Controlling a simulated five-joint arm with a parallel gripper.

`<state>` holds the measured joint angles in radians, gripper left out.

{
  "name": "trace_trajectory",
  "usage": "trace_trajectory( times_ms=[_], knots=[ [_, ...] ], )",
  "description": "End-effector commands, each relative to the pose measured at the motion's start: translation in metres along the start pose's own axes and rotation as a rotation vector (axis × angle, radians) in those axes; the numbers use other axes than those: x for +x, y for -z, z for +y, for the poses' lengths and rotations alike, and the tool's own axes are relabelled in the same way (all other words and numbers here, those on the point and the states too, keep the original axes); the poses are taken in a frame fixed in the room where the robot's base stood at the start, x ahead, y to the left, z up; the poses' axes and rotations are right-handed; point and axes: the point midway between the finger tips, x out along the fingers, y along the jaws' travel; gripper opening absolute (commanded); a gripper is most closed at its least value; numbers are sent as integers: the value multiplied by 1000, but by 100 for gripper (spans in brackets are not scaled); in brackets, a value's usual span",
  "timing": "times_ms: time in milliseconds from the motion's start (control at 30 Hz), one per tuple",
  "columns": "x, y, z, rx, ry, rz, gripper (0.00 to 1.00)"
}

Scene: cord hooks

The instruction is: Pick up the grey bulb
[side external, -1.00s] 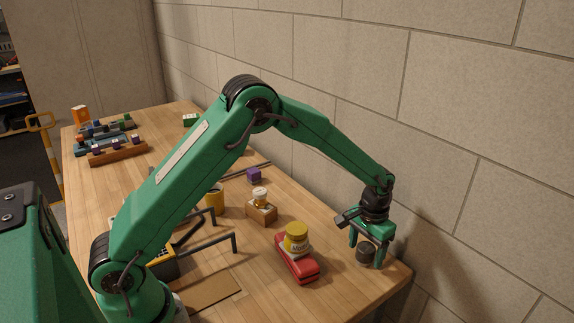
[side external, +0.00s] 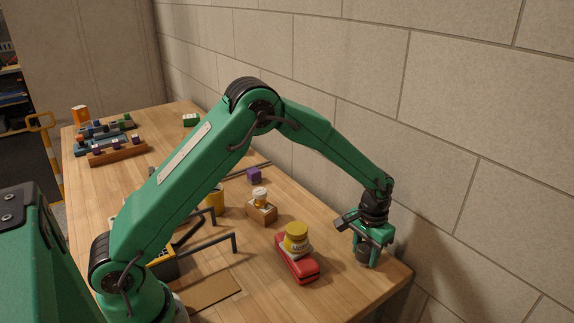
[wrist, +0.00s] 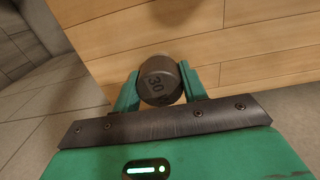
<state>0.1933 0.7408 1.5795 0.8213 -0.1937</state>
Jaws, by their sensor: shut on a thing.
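My gripper (side external: 366,254) is at the far right end of the table, pointing down. In the wrist view my gripper (wrist: 158,82) has its two green fingers closed on either side of a dark grey cylinder (wrist: 161,88) with a round end marked "30". The same dark cylinder (side external: 363,258) shows small between the fingers in the side view, low at the tabletop. I cannot tell whether it touches the wood. Nothing clearly bulb-shaped and grey shows in either view.
Behind are a small white jar with an orange band on a wooden block (side external: 262,213) and a purple cube (side external: 254,175). A block wall (side external: 470,150) runs along the right side.

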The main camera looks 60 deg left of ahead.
Motion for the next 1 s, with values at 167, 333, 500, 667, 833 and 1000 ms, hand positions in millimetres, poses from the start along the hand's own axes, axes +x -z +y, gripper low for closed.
trace_trajectory(
  times_ms=[167,333,500,667,833,1000],
  knots=[
    [-1,0,0,0,0,1,18],
    [-7,0,0,0,0,2,18],
    [-23,1,0,0,-1,3,18],
    [-45,-2,3,2,-1,3,18],
    [-62,-22,26,5,-1,2,18],
    [-80,-43,49,4,-1,3,18]
  ],
)
